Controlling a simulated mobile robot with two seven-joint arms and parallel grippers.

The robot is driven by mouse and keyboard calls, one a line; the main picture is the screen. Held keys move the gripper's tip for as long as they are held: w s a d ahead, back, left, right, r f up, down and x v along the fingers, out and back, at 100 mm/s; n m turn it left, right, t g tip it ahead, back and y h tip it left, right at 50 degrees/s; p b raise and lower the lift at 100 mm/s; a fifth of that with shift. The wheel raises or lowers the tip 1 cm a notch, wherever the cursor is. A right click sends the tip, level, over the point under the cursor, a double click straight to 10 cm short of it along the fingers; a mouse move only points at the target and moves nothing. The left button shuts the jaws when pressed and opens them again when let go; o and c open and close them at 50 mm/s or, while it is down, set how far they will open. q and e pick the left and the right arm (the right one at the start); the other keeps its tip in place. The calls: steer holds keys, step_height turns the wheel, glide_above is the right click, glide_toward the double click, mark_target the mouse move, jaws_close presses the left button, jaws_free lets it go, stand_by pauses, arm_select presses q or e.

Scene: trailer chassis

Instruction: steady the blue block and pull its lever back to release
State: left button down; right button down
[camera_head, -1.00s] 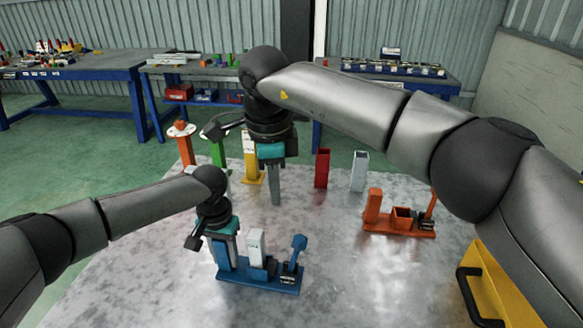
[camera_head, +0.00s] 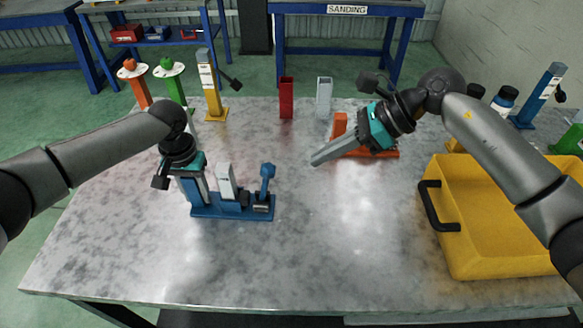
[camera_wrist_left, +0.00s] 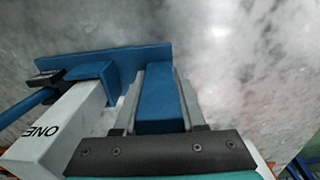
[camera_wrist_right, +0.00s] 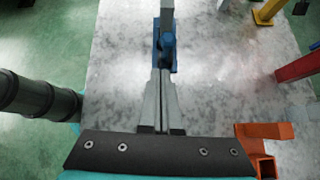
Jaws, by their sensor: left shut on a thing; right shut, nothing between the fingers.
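The blue block (camera_head: 235,211) lies on the metal table left of centre. It has a blue post at its left end, a white piece (camera_head: 226,181) in the middle and an upright blue lever (camera_head: 267,174) at its right end. My left gripper (camera_head: 197,196) is shut on the blue post, which shows between its fingers in the left wrist view (camera_wrist_left: 159,98); the white piece there reads "ONE". My right gripper (camera_head: 316,160) is shut and empty, above the table to the right of the lever, apart from it. In the right wrist view the lever (camera_wrist_right: 167,42) is ahead of the fingertips.
An orange block (camera_head: 385,153) sits behind my right gripper, partly hidden. A yellow bin (camera_head: 480,262) with a black handle is at the right. Red (camera_head: 286,98) and grey (camera_head: 324,96) holders and a yellow post (camera_head: 210,88) stand at the back. The front table area is clear.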

steer(key=s+d+m+t, duration=0.1)
steer(key=d, duration=0.5)
glide_toward(267, 168)
step_height(267, 168, down, 7)
steer(key=a, duration=0.2)
steer(key=shift+w+a+y, duration=0.3)
steer(key=shift+w+a, duration=0.05)
steer(key=shift+r, duration=0.1)
steer(key=shift+a+r, duration=0.35)
steer(key=shift+a, duration=0.4)
steer(key=shift+a+r, duration=0.3)
steer(key=shift+a, duration=0.4)
steer(key=shift+r, duration=0.15)
